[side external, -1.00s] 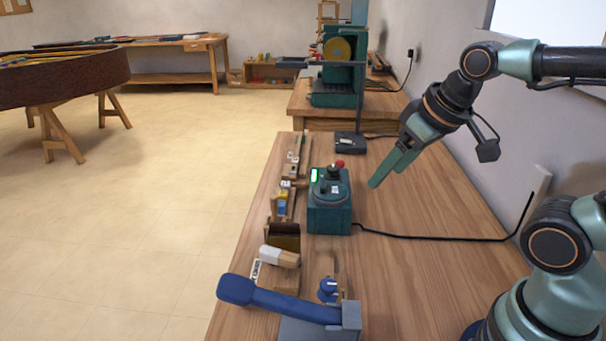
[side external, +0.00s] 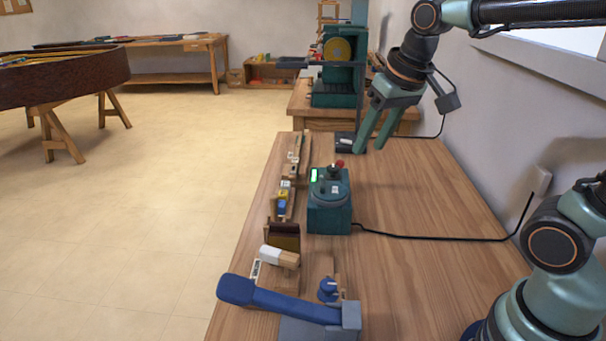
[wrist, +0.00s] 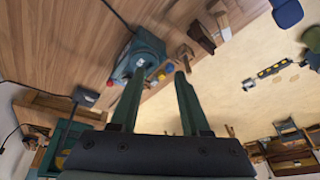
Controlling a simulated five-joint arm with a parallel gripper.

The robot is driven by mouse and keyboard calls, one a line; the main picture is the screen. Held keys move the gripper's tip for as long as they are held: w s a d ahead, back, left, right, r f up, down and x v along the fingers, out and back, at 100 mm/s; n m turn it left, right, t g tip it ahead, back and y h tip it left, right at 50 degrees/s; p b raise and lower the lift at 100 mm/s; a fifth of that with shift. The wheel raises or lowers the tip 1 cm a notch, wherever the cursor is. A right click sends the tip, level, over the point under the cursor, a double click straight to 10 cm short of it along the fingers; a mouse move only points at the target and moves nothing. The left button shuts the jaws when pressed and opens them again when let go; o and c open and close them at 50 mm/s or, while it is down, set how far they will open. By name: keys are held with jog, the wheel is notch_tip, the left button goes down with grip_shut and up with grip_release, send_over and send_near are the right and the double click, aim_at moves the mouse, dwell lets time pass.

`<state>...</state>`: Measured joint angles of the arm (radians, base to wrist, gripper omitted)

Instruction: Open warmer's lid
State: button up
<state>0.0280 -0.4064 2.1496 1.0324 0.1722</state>
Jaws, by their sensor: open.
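The warmer is a dark green box (side external: 329,215) on the wooden bench, with a lit green display on its top left. A round dark lid (side external: 331,188) with a knob sits on top and looks closed. A small red ball (side external: 340,163) shows at its back edge. In the wrist view the warmer (wrist: 146,50) lies beyond the fingertips. My gripper (side external: 370,150) is open and empty, above and behind the warmer to the right, apart from it. Its two green fingers also show in the wrist view (wrist: 157,78).
A black cable (side external: 430,238) runs right from the warmer to the wall. A green machine (side external: 338,75) stands on the bench behind.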

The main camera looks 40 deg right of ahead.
jog(key=w+d+m+g, duration=0.2)
jog(key=w+m, duration=0.1)
jog(key=w, duration=0.5)
jog(key=m+g, duration=0.2)
jog(key=m, duration=0.2)
send_over(323, 182)
notch_tip(323, 182, down, 6)
notch_tip(323, 182, down, 12)
jog(key=shift+s+a+r, duration=0.1)
jog(key=shift+r, duration=0.15)
grip_shut()
jog(key=shift+r, duration=0.1)
dwell(0.6)
